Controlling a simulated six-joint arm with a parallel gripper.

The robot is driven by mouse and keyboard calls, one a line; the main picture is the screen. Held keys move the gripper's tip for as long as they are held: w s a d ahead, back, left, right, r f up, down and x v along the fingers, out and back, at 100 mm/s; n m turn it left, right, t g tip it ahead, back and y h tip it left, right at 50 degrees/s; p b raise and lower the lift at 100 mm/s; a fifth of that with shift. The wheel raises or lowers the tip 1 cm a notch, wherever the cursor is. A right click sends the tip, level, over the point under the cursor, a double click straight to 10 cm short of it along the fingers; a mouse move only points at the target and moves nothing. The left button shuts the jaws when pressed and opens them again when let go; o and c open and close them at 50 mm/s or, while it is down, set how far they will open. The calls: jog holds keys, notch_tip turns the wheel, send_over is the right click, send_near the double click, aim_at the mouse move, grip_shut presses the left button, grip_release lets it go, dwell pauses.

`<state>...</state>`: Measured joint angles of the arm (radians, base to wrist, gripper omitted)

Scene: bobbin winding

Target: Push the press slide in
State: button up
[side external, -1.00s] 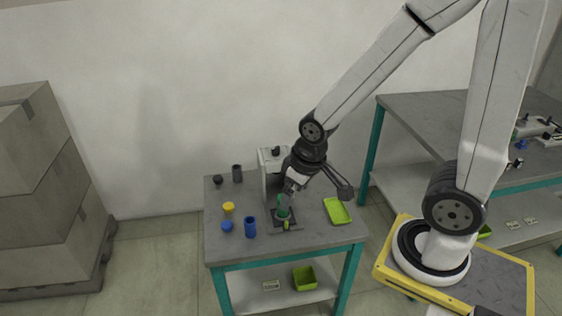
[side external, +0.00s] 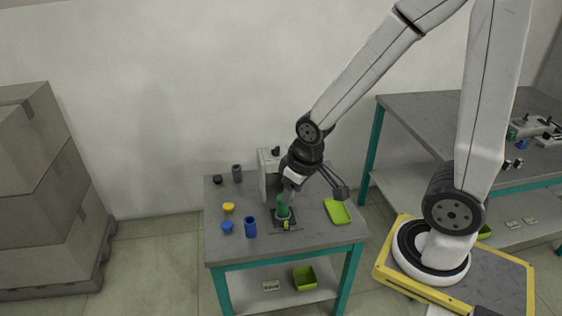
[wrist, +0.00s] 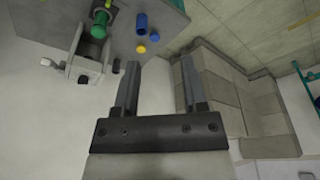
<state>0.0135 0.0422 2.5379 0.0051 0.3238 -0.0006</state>
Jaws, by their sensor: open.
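The press (side external: 263,176) is a pale upright frame with a dark knob on top, standing on the small table; it also shows at upper left in the wrist view (wrist: 84,68). A green cylinder (side external: 282,206) stands on the dark plate in front of it and also shows in the wrist view (wrist: 99,24). A yellow-green tab (side external: 286,225) is at the plate's front edge; I cannot tell whether it is the slide. My gripper (wrist: 160,62) is open, with nothing between its fingers. In the side view it is beside the press, near the green cylinder, partly hidden by the wrist.
On the tabletop (side external: 230,250) are a blue cylinder (side external: 250,227), a blue cap (side external: 227,227), a yellow cap (side external: 229,208), a dark cap (side external: 217,180) and a dark cylinder (side external: 237,173). A lime tray (side external: 338,211) lies at right. Stacked boxes (side external: 35,190) stand far left.

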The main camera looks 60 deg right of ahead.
jog(key=w+d+f+m, duration=0.1)
jog(key=w+d+f, duration=0.2)
jog(key=w+f, duration=0.2)
jog(key=m+t+h, duration=0.1)
jog(key=m+h, duration=0.1)
jog(key=m, duration=0.2)
send_near(286, 222)
jog(key=shift+x, duration=1.2)
jog(key=shift+d+f, duration=0.1)
jog(key=shift+f, duration=0.1)
jog(key=shift+x, duration=3.7)
jog(key=shift+c, duration=0.2)
grip_shut()
jog(key=shift+w, duration=0.1)
